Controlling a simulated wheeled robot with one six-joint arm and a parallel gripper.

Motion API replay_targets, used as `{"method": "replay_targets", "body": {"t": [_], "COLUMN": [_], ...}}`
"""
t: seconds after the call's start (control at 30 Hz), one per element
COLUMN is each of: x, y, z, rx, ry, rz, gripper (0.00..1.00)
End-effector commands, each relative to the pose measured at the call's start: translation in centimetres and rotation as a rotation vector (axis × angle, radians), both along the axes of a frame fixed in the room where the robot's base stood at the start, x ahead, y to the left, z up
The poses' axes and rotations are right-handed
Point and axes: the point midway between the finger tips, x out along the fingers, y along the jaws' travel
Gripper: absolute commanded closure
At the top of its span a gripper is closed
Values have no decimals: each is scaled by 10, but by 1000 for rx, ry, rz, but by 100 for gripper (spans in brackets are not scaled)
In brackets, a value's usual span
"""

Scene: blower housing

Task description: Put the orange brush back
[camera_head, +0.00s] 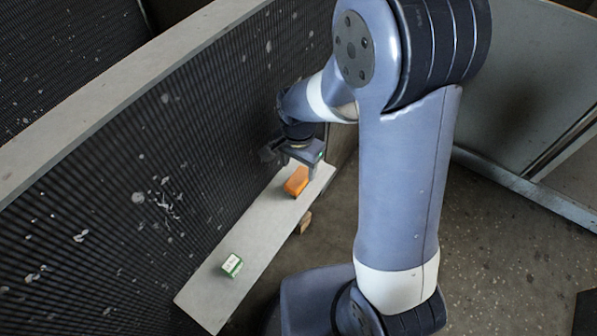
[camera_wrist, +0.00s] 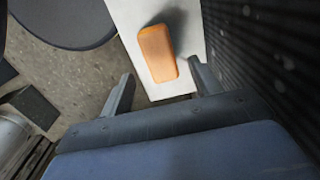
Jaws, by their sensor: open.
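The orange brush (camera_head: 296,181) lies on a narrow pale shelf (camera_head: 215,292) along the dark ribbed wall, toward the shelf's far end. In the wrist view the brush (camera_wrist: 158,54) is an orange block with rounded corners, lying on the pale shelf (camera_wrist: 125,14). My gripper (camera_head: 292,165) is above the far part of the shelf, close to the brush. In the wrist view my gripper (camera_wrist: 160,85) is open, its two fingers apart and nothing between them. The brush is ahead of the fingertips. The brush's underside is hidden.
A small green and white box (camera_head: 232,265) stands on the near part of the shelf. A small brown block (camera_head: 304,222) is beside the shelf's right edge. The ribbed wall (camera_head: 150,190) rises close along the shelf's left side. The shelf between box and brush is clear.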

Motion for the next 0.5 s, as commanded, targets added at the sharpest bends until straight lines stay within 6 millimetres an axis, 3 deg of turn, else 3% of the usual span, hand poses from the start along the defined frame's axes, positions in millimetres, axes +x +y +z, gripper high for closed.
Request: {"method": "replay_targets", "body": {"t": [0.03,0.2,0.5], "x": [1,1,0], "y": [0,0,0], "z": [14,44,63], "rx": [2,1,-1], "ry": [-5,-3,1], "rz": [0,0,0], "gripper": [40,40,40]}}
